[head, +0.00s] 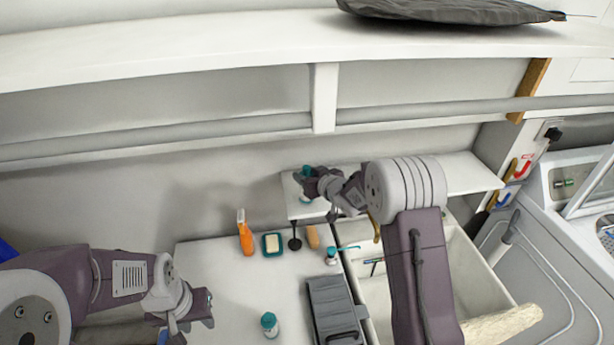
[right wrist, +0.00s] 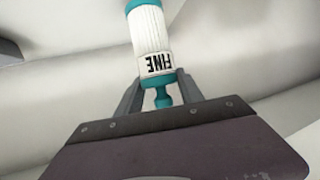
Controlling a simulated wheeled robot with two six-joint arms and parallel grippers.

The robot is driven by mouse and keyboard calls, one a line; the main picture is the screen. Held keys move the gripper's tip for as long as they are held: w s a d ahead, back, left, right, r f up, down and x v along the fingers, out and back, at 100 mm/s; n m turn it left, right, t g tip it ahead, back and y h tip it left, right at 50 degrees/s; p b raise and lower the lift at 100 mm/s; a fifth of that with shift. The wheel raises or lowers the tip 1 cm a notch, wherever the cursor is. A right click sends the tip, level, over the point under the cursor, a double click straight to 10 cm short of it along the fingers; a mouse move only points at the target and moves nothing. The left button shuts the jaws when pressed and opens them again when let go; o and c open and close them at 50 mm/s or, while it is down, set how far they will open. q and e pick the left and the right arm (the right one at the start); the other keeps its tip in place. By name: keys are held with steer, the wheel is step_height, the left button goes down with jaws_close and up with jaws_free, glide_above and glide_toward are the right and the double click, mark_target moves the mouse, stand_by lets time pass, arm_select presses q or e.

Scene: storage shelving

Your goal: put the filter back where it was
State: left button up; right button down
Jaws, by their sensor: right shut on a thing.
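The filter (right wrist: 151,42) is a white ribbed cylinder with teal ends and the word FINE on a label. In the right wrist view it stands out beyond my right gripper (right wrist: 160,92), whose fingers are shut on its narrow teal end. In the head view my right gripper (head: 312,184) is over the left end of a narrow white shelf (head: 450,175), with bits of teal showing around the fingers. Whether the filter touches the shelf cannot be told. My left gripper (head: 204,308) is low at the left, over the counter's left side; its jaw opening is unclear.
The white counter (head: 215,262) holds an orange spray bottle (head: 245,236), a teal soap dish (head: 272,244), a teal-capped bottle (head: 331,256), another teal-topped item (head: 269,323) and a grey case (head: 335,305). A basin (head: 470,285) lies to the right. A long upper shelf (head: 190,55) spans above.

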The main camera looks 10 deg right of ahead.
steer(key=shift+w+f, duration=0.2)
steer(key=shift+f, duration=0.2)
steer(key=shift+w+f, duration=0.1)
steer(key=shift+w, duration=0.05)
steer(key=shift+s+f, duration=0.1)
steer(key=shift+s, duration=0.1)
steer(key=c, duration=0.9)
jaws_free()
steer(key=shift+o, duration=0.8)
